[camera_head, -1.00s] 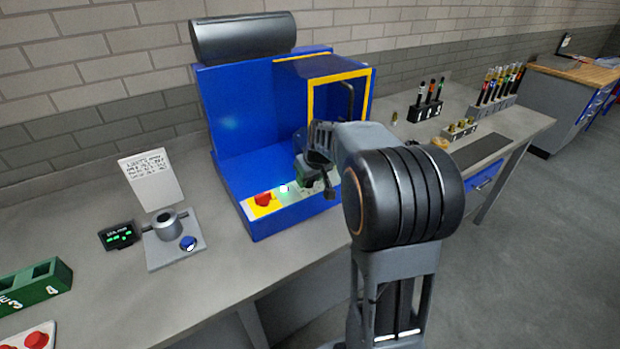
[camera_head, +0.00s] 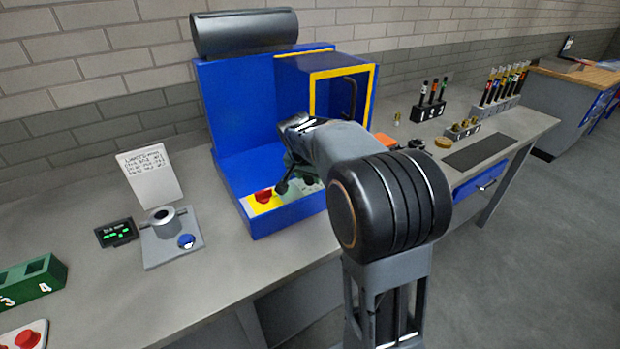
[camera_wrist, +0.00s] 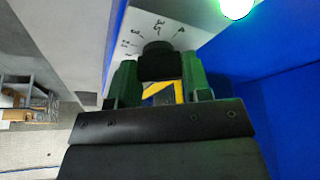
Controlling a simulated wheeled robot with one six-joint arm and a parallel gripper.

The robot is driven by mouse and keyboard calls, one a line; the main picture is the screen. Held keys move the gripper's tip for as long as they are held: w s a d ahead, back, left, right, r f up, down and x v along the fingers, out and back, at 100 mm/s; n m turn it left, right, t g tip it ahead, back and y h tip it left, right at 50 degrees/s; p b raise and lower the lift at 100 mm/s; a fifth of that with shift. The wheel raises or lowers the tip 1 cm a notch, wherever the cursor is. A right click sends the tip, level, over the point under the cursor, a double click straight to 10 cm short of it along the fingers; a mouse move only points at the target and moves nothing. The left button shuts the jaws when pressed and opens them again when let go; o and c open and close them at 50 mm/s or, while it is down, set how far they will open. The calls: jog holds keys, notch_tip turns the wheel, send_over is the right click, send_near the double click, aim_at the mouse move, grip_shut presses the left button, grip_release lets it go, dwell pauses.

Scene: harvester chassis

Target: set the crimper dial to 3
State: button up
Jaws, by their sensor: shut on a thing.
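The crimper is a blue machine (camera_head: 228,125) on the bench, with a pale control strip along its front. Its dial (camera_wrist: 158,60) is a black knob on a white panel with handwritten-looking marks around it, seen in the wrist view. The marks are small and tilted, and I cannot tell which one the dial points at. My gripper (camera_head: 296,183) is over the front strip in the head view and hides the dial there. In the wrist view its green fingers are shut on the knob from both sides. A lit green lamp (camera_wrist: 237,8) is beyond the dial.
A red button (camera_head: 263,195) on a yellow patch is just left of my gripper. A yellow-edged guard opening (camera_head: 343,71) rises behind my arm. A grey fixture (camera_head: 168,238) and small display (camera_head: 116,232) stand left. Racks (camera_head: 430,110) stand right.

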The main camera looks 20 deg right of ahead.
jog(key=m, duration=0.2)
jog(key=m+g+h+b, duration=0.1)
jog(key=m, duration=0.1)
jog(key=shift+w+m+g, duration=0.15)
jog(key=shift+m+g, duration=0.15)
jog(key=shift+w+m+g, duration=0.1)
jog(key=shift+m+g, duration=0.8)
jog(key=shift+m, duration=1.6)
jog(key=shift+a, duration=0.1)
jog(key=o, duration=0.9)
jog(key=p+v, duration=0.1)
jog(key=v, duration=1.2)
jog(key=shift+w+a+r+p, duration=0.1)
jog(key=shift+a+r+p, duration=0.05)
jog(key=shift+r+p, duration=0.2)
